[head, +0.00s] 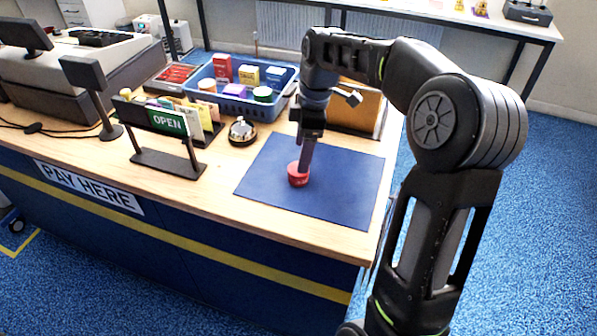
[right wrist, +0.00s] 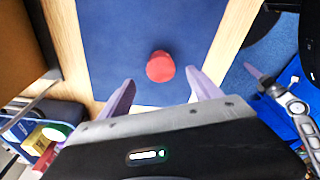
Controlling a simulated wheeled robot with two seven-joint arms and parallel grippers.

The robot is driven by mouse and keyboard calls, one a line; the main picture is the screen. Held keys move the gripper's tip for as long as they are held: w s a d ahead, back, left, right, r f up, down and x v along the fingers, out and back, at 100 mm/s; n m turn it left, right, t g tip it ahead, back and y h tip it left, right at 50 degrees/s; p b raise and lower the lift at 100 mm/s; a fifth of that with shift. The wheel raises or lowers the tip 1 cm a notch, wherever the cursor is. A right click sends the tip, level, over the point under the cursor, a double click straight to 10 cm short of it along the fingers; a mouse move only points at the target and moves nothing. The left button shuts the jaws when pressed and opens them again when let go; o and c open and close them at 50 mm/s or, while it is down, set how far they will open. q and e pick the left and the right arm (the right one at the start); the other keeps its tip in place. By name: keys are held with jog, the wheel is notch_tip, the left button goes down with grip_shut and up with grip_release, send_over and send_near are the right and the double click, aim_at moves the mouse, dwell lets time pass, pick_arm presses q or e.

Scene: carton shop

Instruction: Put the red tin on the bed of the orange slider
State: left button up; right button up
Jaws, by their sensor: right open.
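The red tin (head: 298,176) is a short round tin standing on the blue mat (head: 340,172) on the counter. My right gripper (head: 303,166) points down over it, with the near finger hiding part of it. In the right wrist view, my right gripper (right wrist: 160,80) is open with its purple-grey fingers apart. The red tin (right wrist: 160,66) lies between and just beyond the fingertips, with no contact visible. My left gripper (right wrist: 255,72) shows small at the right edge of that view; its opening is unclear.
An orange-brown panel (head: 358,108) stands behind the mat, partly hidden by my right arm. A blue basket (head: 224,98) of small packets, a bell (head: 242,131) and an OPEN sign (head: 167,122) stand to the left. The mat around the tin is clear.

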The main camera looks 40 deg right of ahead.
jog(key=shift+a+f, duration=0.1)
jog(key=shift+f, duration=0.75)
jog(key=shift+f, duration=0.1)
jog(key=f, duration=0.1)
jog(key=f+p, duration=0.1)
jog(key=f, duration=0.3)
jog(key=shift+w+a+p, duration=0.25)
jog(key=shift+a+p, duration=0.05)
jog(key=shift+a, duration=0.05)
jog(key=shift+c, duration=0.5)
jog(key=c, duration=1.4)
jog(key=shift+r, duration=0.2)
notch_tip(320, 180, up, 10)
jog(key=shift+f+b, duration=0.1)
jog(key=shift+b, duration=0.65)
